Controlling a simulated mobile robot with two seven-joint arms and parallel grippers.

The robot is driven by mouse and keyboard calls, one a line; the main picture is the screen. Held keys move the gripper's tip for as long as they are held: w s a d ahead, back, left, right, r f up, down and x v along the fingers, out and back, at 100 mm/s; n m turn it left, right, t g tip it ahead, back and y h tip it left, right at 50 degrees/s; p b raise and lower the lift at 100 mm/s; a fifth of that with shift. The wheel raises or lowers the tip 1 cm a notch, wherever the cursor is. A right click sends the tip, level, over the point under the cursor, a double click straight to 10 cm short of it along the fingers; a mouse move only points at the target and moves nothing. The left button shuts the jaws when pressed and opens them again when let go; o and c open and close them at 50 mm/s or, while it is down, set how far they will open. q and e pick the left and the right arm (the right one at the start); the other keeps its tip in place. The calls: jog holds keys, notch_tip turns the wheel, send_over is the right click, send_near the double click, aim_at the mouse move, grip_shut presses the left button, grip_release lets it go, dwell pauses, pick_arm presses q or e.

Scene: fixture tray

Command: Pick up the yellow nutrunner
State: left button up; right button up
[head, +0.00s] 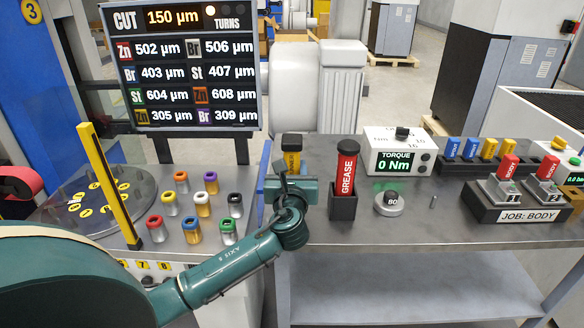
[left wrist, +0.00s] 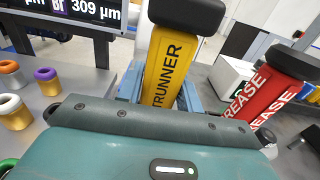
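The yellow nutrunner (head: 292,143) stands upright at the left end of the grey bench. Its dark cap and a strip of yellow body show above my left gripper. In the left wrist view the yellow nutrunner (left wrist: 168,75) rises just beyond the gripper body, with black lettering on it. My left gripper (head: 290,188) is in front of it and hides its lower part. Blue-grey pieces flank the tool in the wrist view; whether they are pressed on it I cannot tell. My right gripper is not in view.
A red grease tool (head: 347,170) stands in a dark holder (head: 343,206) close to the right. A torque box (head: 399,152) and a round dial (head: 389,203) are beyond. Coloured-ring cylinders and a yellow post (head: 108,185) stand left. The bench front is clear.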

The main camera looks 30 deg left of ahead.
pick_arm(q)
jog(key=c, duration=0.6)
jog(key=shift+r, duration=0.2)
